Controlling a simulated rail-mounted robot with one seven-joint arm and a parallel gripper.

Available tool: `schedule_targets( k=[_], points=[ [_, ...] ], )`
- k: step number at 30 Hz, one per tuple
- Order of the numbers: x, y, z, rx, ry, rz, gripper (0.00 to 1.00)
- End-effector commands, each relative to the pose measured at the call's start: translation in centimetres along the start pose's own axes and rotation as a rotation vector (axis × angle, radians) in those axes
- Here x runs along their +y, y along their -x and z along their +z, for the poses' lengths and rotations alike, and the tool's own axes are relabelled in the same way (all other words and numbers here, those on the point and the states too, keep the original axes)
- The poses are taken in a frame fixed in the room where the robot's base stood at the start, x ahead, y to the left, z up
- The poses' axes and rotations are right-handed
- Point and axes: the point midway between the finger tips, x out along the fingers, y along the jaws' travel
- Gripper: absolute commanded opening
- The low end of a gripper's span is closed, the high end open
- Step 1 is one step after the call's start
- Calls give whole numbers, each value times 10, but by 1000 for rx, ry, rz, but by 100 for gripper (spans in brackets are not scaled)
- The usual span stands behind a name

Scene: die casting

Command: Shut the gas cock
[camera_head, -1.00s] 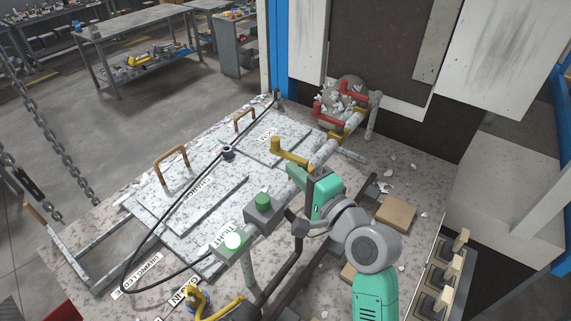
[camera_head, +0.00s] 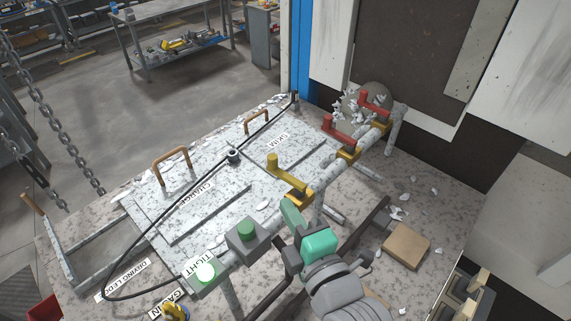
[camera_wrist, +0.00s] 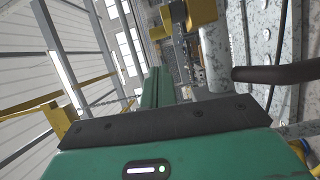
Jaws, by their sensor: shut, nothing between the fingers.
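A yellow lever (camera_head: 285,178) sits on the pale speckled pipe, its arm pointing to the upper left with an upright knob at its end. It is the lever closest to my gripper; no label naming it as the gas cock is readable. My gripper (camera_head: 290,210), green, is shut and empty just below and right of this lever's valve body; I cannot tell whether it touches. In the wrist view my shut fingers (camera_wrist: 155,88) point away from the camera, with a yellow block (camera_wrist: 201,12) above and right of them.
Two red levers (camera_head: 340,133) on yellow valve bodies stand farther along the pipe. A grey box with a green button (camera_head: 247,228) and a lit green lamp (camera_head: 205,272) by "TIGHT" are to the left. A brown block (camera_head: 406,245) lies right.

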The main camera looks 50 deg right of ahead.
Motion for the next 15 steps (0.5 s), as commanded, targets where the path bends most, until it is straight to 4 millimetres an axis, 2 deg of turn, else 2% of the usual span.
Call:
schedule_targets(
  k=[5, 8, 15],
  points=[
    [0, 1, -3, 2, 63, 2, 0],
    [1, -6, -3, 2, 61, 0, 0],
    [4, -52, -2, 1, 59, 1, 0]
  ],
)
